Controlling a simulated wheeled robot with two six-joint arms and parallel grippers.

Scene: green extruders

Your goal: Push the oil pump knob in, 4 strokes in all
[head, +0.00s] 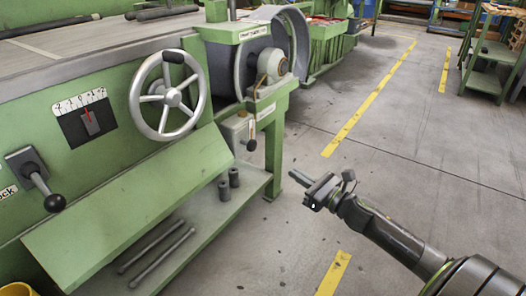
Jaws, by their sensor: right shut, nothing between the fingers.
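The oil pump appears to be the small pale box (236,128) under the grey housing at the right end of the green machine. A small dark knob (251,145) sticks out low on its front right side. My right gripper (296,176) is to the right of the knob and apart from it, over the open floor. Its fingers are together with nothing between them, and they point left towards the machine. My left gripper is out of view.
A spoked handwheel (169,95) and a black-knobbed lever (42,183) stick out of the machine's front. The floor (400,160) to the right is clear.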

